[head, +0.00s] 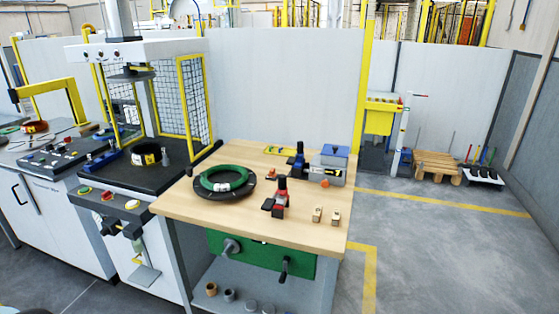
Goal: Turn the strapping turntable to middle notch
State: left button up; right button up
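The strapping turntable (249,190) is a black round plate lying flat on the wooden workbench, left of its middle. A green coil (224,186) lies on top of it and hides much of the plate. A black bar (205,156) lies at the plate's back left; I cannot tell whether it is joined to the turntable. The notches are too small to make out, so I cannot tell which one the turntable is at. Neither my left nor my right gripper is in view.
A red and black hand tool (281,197), a blue and grey machine (333,165) and two small wooden blocks (317,215) stand on the workbench (240,222). A press with a black coil (146,153) stands to the left. Floor at the right is clear up to a pallet (437,166).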

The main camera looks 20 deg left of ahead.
aim_at(222, 176)
jog(key=i+j+z, duration=0.1)
jog(key=j, duration=0.4)
jog(key=i+j, duration=0.1)
jog(key=j, duration=0.35)
jog(key=i+j+z, duration=0.15)
jog(key=j, duration=0.35)
